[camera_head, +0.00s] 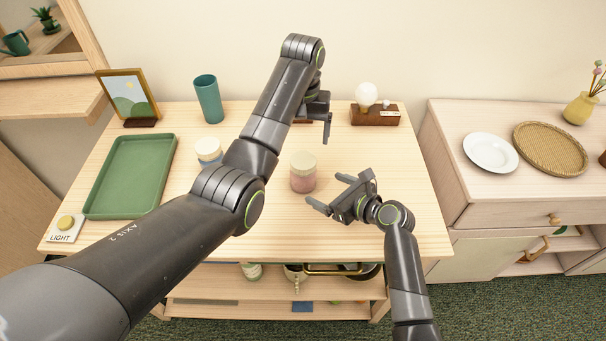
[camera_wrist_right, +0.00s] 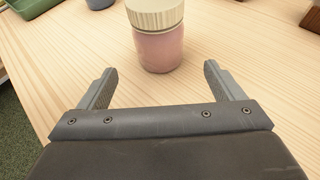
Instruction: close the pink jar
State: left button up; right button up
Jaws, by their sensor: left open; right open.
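The pink jar (camera_head: 303,181) stands upright on the wooden table, with a cream ribbed lid (camera_head: 303,161) on its top. In the right wrist view the jar (camera_wrist_right: 160,50) and its lid (camera_wrist_right: 154,14) are just beyond the fingertips. I cannot tell whether the lid is screwed tight. My right gripper (camera_head: 327,193) is open and empty, to the right and front of the jar, pointing at it; its fingers also show in the right wrist view (camera_wrist_right: 160,72). My left gripper (camera_head: 327,118) is open behind the jar, partly hidden by its own arm.
A second jar (camera_head: 208,151) with a pale lid is partly behind my left arm. A green tray (camera_head: 131,177), teal cup (camera_head: 208,98), picture frame (camera_head: 128,96), light button (camera_head: 66,224) and bulb on a wooden base (camera_head: 375,116) are on the table. Its front right is clear.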

jog(key=v, duration=0.7)
jog(key=shift+s, duration=0.1)
dwell(0.4)
